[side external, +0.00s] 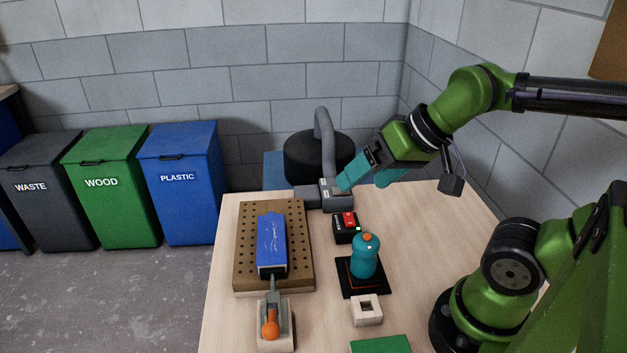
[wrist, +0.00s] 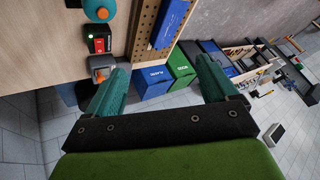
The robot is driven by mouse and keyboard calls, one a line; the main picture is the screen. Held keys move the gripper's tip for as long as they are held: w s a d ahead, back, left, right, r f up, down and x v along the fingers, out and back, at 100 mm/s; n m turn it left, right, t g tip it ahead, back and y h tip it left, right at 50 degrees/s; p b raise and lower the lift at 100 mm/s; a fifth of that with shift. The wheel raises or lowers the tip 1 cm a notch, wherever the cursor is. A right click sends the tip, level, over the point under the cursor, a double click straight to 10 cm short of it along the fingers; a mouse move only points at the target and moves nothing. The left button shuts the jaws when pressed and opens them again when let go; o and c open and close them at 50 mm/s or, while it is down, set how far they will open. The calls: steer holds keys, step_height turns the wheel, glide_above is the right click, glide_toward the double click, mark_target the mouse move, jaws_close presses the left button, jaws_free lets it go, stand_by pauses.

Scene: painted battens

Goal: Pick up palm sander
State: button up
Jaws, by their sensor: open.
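The palm sander (side external: 364,262) is a teal, rounded tool with an orange spot on top. It stands upright on a black pad (side external: 375,287) on the table, right of the perforated board. In the wrist view the sander (wrist: 99,9) is cut off by the top edge. My gripper (side external: 362,184) is open, its teal fingers apart with nothing seen between them. It is at the table's far edge, behind the sander and well apart from it. In the wrist view my gripper (wrist: 161,72) shows both fingers spread, pointing past the table edge towards the bins.
A grey hose fitting (side external: 336,194) is close by my fingers; whether they touch is unclear. A red-and-black switch box (side external: 346,226) stands between it and the sander. A blue batten (side external: 271,240) lies on the perforated board (side external: 303,262). A clamp (side external: 270,328) and white block (side external: 367,311) are nearer.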

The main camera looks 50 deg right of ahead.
steer(key=shift+f, duration=0.1)
steer(key=n+g+h, duration=0.2)
steer(key=n+g, duration=0.2)
steer(key=g, duration=0.3)
glide_above(367, 235)
steer(key=f, duration=1)
steer(key=shift+s+d, duration=0.1)
steer(key=shift+s, duration=0.1)
steer(key=shift+w+f, duration=0.15)
steer(key=shift+f, duration=2.75)
jaws_close()
